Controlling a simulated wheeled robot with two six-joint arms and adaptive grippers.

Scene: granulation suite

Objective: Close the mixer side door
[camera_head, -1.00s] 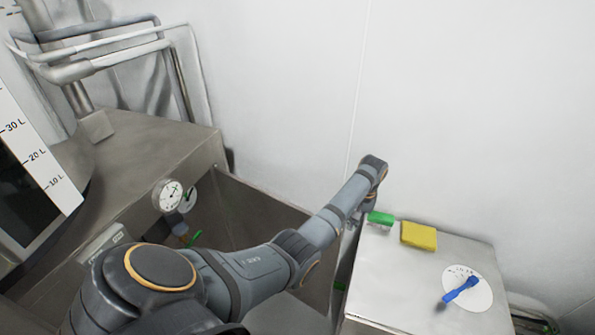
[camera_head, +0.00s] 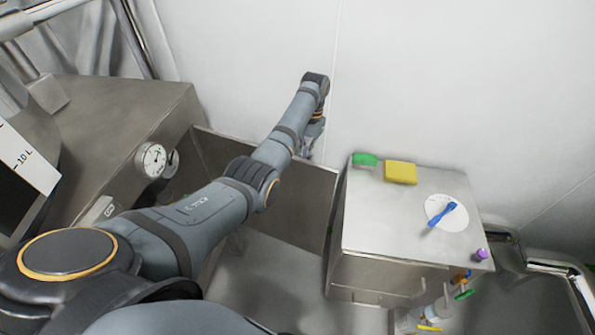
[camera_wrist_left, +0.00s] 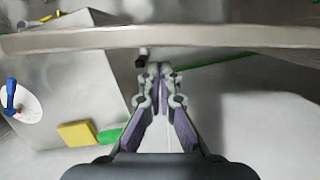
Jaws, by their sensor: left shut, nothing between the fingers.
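The mixer side door (camera_head: 312,190) is a flat steel panel standing open from the steel mixer housing (camera_head: 120,115), reaching toward the steel cabinet. My left arm crosses above it. My left gripper (camera_head: 312,140) points down at the door's far side, near the white wall, and is partly hidden by the arm and door. In the left wrist view, the gripper (camera_wrist_left: 158,72) is shut and empty. A long steel edge (camera_wrist_left: 220,38), apparently the door's top, crosses just beyond the fingertips. I cannot tell whether they touch it. My right gripper is out of view.
A steel cabinet (camera_head: 365,225) stands right of the door, carrying a green block (camera_head: 365,159), a yellow block (camera_head: 400,172) and a blue-handled dial (camera_head: 440,214). A round gauge (camera_head: 151,160) sits on the housing. Pipes (camera_head: 545,262) run at the right.

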